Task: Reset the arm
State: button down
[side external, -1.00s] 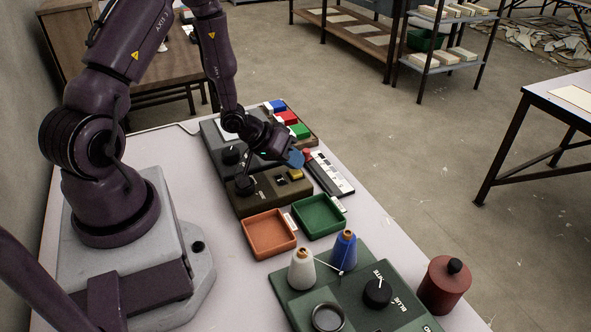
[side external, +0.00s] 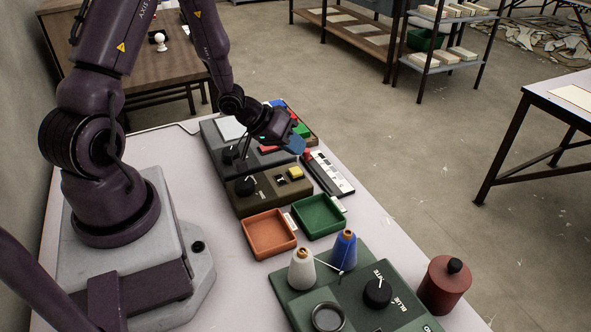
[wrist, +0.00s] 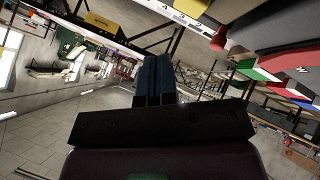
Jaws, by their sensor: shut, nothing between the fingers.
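My gripper (side external: 292,145) is in the side external view, above the far part of the white table, over the control panels. Its blue fingers (wrist: 152,80) lie side by side in the wrist view, shut with nothing between them. Below and nearer the camera is an olive panel (side external: 262,203) with a black knob (side external: 245,186) and a yellow button (side external: 295,172). Behind it, a grey panel (side external: 213,140) is partly hidden by my arm.
An orange tray (side external: 270,236) and a green tray (side external: 320,216) stand mid-table. Nearer are a white spool (side external: 302,270), a blue spool (side external: 344,252), a green panel (side external: 340,312) and a red-brown canister (side external: 445,285). A white-and-black strip (side external: 330,175) lies along the right edge.

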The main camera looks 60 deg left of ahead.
aim_at(294, 169)
jog(key=shift+r, duration=0.85)
dwell(1.9)
notch_tip(294, 169, up, 4)
jog(key=shift+a+r, duration=0.15)
jog(key=shift+r, duration=0.05)
jog(key=shift+f, duration=4.45)
jog(key=shift+f, duration=0.1)
jog(key=shift+f, duration=0.3)
